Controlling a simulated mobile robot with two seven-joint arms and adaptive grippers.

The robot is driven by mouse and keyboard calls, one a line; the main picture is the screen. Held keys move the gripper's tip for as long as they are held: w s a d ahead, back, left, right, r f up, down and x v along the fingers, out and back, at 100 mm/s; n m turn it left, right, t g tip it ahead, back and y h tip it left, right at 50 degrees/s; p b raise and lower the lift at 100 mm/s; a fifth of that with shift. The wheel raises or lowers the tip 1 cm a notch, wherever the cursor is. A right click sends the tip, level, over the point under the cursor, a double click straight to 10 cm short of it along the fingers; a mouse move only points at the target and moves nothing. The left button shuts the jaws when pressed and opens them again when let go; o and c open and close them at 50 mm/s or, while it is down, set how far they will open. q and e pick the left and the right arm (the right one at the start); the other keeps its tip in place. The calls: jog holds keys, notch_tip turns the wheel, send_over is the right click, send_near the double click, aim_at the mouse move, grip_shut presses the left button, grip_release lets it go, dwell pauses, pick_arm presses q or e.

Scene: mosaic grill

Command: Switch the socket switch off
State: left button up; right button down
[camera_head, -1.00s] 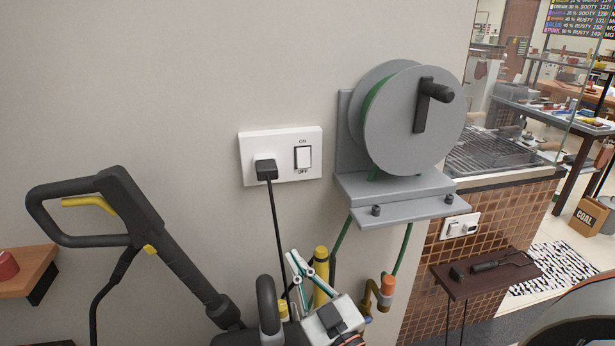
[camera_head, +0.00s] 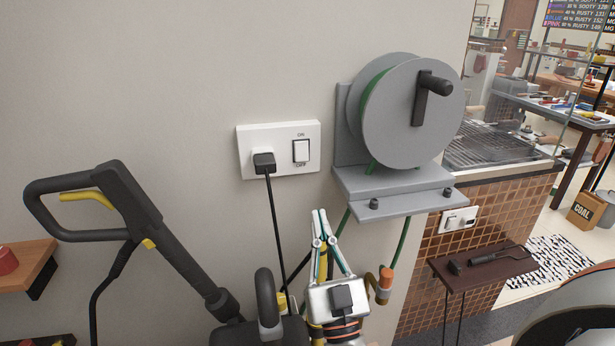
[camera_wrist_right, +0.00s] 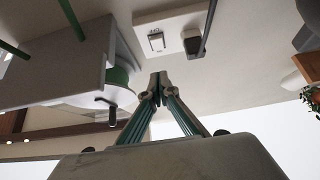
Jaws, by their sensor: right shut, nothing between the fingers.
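A white wall socket plate (camera_head: 279,170) is on the grey wall, with a black plug (camera_head: 264,162) in its left half. The white rocker socket switch (camera_head: 301,150) is on its right half, with ON above and OFF below. I cannot tell which way the rocker is tipped. My right gripper (camera_head: 319,212) points up, shut and empty, below and slightly right of the switch, apart from it. In the right wrist view the shut fingertips (camera_wrist_right: 158,82) lie below the switch (camera_wrist_right: 157,41) in the picture. My left gripper is out of view.
A grey hose reel (camera_head: 412,112) on a bracket sticks out right of the socket, with a green hose (camera_head: 402,243) hanging below. The plug's black cable (camera_head: 275,215) runs down left of my gripper. A pressure washer handle (camera_head: 130,200) stands at left. The wall above the socket is clear.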

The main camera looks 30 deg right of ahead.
aim_at(302, 154)
jog(key=x, duration=0.4)
jog(key=w+f+p+x, duration=0.1)
jog(key=x, duration=0.3)
jog(key=p+x, duration=0.1)
jog(key=x, duration=0.3)
jog(key=shift+w+d+f, duration=0.1)
jog(key=shift+w+f, duration=0.1)
jog(key=shift+f, duration=0.2)
jog(key=shift+w+d+f, duration=0.1)
jog(key=shift+w+d, duration=0.05)
jog(key=shift+w, duration=0.3)
jog(key=f+t+b, duration=0.1)
jog(key=b, duration=0.2)
jog(key=shift+w+d, duration=0.1)
jog(key=shift+w, duration=0.3)
jog(key=shift+r+p, duration=0.35)
jog(key=shift+p, duration=0.05)
jog(key=shift+r, duration=0.15)
jog(key=shift+s, duration=0.1)
